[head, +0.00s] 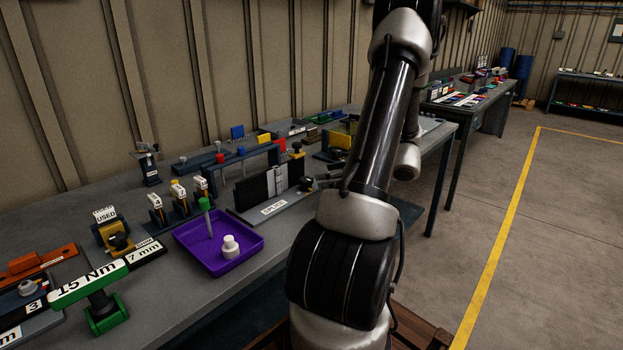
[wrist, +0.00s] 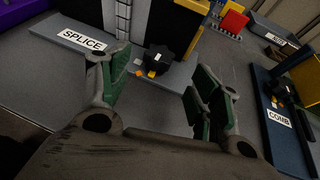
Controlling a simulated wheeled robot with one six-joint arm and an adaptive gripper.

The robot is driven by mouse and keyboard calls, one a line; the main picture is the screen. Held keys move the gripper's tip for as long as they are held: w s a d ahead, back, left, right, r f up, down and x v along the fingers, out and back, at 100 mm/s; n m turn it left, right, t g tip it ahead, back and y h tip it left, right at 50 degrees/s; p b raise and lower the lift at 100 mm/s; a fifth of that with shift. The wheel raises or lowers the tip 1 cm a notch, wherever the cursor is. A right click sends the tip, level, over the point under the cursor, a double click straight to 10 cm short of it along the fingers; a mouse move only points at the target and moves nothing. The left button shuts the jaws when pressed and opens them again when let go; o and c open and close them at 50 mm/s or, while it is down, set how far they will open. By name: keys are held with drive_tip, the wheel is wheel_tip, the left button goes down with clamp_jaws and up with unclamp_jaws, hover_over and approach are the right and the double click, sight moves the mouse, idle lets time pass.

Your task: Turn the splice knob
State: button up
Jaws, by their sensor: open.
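The splice knob (wrist: 158,60) is black with small orange marks. It sits at the base of the upright splice unit, beside the white SPLICE label (wrist: 84,40) in the wrist view. In the head view the knob (head: 305,184) shows at the right end of the splice plate (head: 272,208), just left of my arm. My gripper (wrist: 160,88) is open and empty in the wrist view. Its two green-padded fingers stand apart, one on each side of the knob in the picture, with the knob beyond them. I see no contact. The gripper is hidden in the head view.
A purple tray (head: 190,238) with a white knobbed piece and green marker lies left of the splice plate. A COMB unit (wrist: 280,110) stands at the right in the wrist view, with red and yellow blocks (wrist: 232,20) behind. Bare bench lies between.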

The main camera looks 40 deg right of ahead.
sight(309, 179)
drive_tip(key=x, duration=0.7)
drive_tip(key=shift+w+f, duration=0.1)
drive_tip(key=shift+w, duration=0.15)
drive_tip(key=shift+n, duration=0.3)
drive_tip(key=c, duration=1)
